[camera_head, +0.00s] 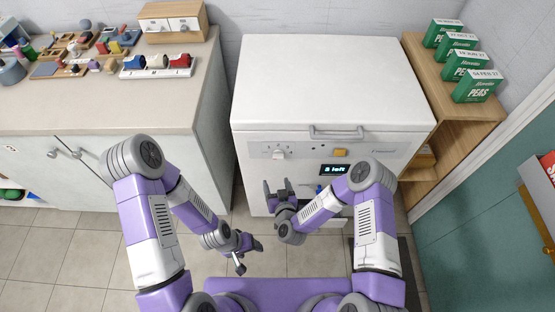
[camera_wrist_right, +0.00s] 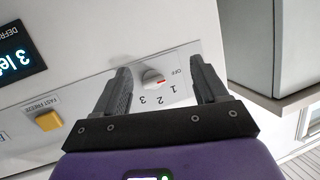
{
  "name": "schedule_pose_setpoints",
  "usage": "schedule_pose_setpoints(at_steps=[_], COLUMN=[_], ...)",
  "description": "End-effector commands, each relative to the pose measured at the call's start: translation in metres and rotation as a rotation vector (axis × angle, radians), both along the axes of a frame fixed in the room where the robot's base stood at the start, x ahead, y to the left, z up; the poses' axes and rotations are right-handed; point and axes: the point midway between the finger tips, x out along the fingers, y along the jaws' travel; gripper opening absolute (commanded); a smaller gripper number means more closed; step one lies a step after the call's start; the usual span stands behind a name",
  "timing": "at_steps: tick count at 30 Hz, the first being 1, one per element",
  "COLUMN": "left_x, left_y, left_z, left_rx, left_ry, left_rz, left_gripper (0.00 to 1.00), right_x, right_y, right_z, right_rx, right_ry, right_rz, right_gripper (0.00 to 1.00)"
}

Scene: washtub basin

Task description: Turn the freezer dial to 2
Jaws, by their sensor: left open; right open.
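The white chest freezer (camera_head: 330,85) has a small white dial (camera_head: 279,153) on the left of its front panel. In the right wrist view the dial (camera_wrist_right: 151,77) has a red mark, with OFF, 1, 2 and 3 printed around it. The red mark seems to point toward the 1. My right gripper (camera_head: 279,188) is open just below the dial in the head view. In its wrist view the fingers (camera_wrist_right: 160,85) appear on either side of the dial, apart from it. My left gripper (camera_head: 244,255) is open and empty, low over the floor.
A lit display (camera_head: 334,170) reading "3 left" and a yellow fast-freeze button (camera_wrist_right: 49,121) sit beside the dial. The freezer lid is shut, with a handle (camera_head: 336,133). A counter (camera_head: 120,95) stands left; a wooden shelf (camera_head: 425,75) with green peas boxes (camera_head: 477,86) stands right.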

Motion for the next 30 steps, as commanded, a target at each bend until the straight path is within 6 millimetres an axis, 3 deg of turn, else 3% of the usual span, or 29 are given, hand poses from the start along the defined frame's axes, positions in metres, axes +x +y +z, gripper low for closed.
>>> schedule_pose_setpoints(at_steps=[3, 9, 14, 24, 30], left_x=[0.0, 0.0, 0.0, 0.0, 0.0], left_y=[0.0, 0.0, 0.0, 0.0, 0.0], left_z=[0.0, 0.0, -0.005, -0.018, -0.019], left_rx=[0.0, 0.0, 0.0, 0.0, 0.0], left_ry=[0.0, 0.0, 0.0, 0.0, 0.0], left_rz=[0.0, 0.0, 0.0, 0.0, 0.0], left_gripper=[0.63, 0.63, 0.63, 0.63, 0.63], right_x=[0.01, 0.015, 0.03, 0.08, 0.089], right_y=[0.002, -0.004, -0.006, -0.006, -0.006], right_z=[0.017, 0.033, 0.035, 0.034, 0.035], right_rx=[-0.039, -0.084, -0.091, -0.091, -0.091], right_ry=[-0.159, -0.286, -0.304, -0.301, -0.299], right_rz=[-0.1, -0.209, -0.227, -0.224, -0.222], right_gripper=[0.72, 0.72, 0.72, 0.72, 0.72])
